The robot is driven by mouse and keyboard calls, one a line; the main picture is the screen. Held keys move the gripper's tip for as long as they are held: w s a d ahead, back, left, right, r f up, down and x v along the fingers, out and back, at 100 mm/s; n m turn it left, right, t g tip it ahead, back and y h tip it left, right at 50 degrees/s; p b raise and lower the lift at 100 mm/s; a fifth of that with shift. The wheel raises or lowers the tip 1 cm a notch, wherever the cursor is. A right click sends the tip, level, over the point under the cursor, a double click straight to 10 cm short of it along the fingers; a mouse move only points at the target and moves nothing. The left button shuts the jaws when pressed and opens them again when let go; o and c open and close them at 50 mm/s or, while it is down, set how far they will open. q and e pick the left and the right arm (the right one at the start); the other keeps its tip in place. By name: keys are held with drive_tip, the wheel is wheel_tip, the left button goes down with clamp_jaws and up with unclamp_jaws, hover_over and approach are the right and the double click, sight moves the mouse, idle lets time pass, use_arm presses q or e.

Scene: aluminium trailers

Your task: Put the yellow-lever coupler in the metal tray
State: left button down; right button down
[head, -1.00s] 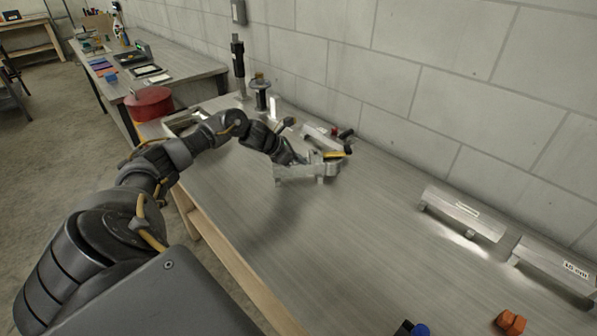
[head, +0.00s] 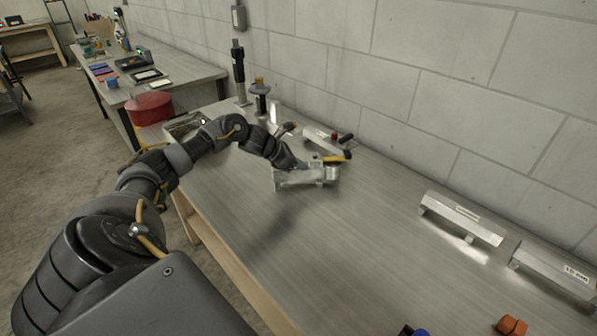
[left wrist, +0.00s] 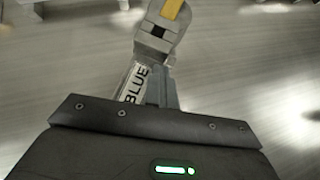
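The yellow-lever coupler (head: 305,178) is a silver metal piece with a yellow lever at its right end. It is in the head view's middle, apparently a little above the table, its shadow to the lower left. My left gripper (head: 297,164) appears shut on it from above; the fingertips are hard to see. In the left wrist view the coupler's grey head and yellow lever (left wrist: 162,28) extend ahead of the gripper, beside a label reading BLUE. The metal tray seems to be the shallow silver box (head: 182,127) at the table's back left, partly hidden by my arm. My right gripper is not in view.
A black-topped post (head: 238,72) and spool-like stand (head: 261,97) are at the back. Silver rails (head: 462,218) stand at right; an orange piece (head: 512,325) is at front right. The table's middle is clear.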

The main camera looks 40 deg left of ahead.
use_arm(q)
drive_tip(key=f, duration=0.1)
drive_tip(key=s+f, duration=0.1)
drive_tip(key=f, duration=0.1)
drive_tip(key=shift+s+d+g, duration=0.15)
drive_tip(key=shift+g, duration=0.25)
drive_tip(key=shift+w+r+b, duration=0.25)
drive_tip(key=shift+r+b, duration=0.3)
drive_tip(key=shift+b, duration=0.1)
drive_tip(key=s+d+r+b, duration=0.4)
drive_tip(key=s+r+b, duration=0.1)
drive_tip(key=s+r, duration=0.6)
drive_tip(key=shift+s+d+r+b, duration=0.25)
drive_tip(key=shift+s+d+b, duration=0.15)
drive_tip(key=shift+s, duration=0.35)
